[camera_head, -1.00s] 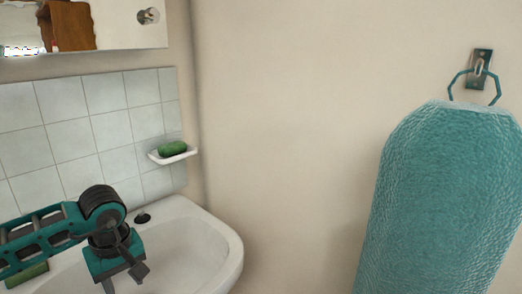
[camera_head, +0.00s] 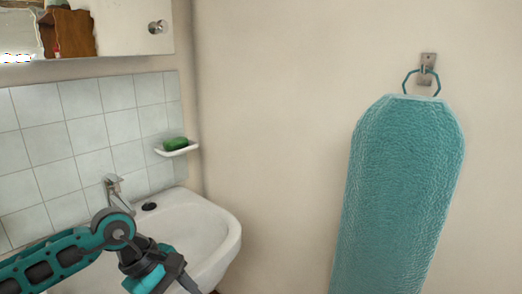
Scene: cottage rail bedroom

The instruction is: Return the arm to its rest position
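My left arm comes in from the lower left in the head view, teal and dark grey. Its gripper (camera_head: 178,272) points down and right in front of the white sink (camera_head: 212,232). The fingers are partly cut off by the bottom edge and seen at an angle, so their opening is unclear. I see nothing held in the visible part. My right arm and gripper are not in view.
A chrome tap (camera_head: 113,188) stands behind my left arm. A white soap dish (camera_head: 178,151) holds a green bar (camera_head: 175,143) on the wall. A mirror cabinet (camera_head: 125,30) is above. A teal padded board (camera_head: 400,190) hangs from a hook (camera_head: 428,70) at right.

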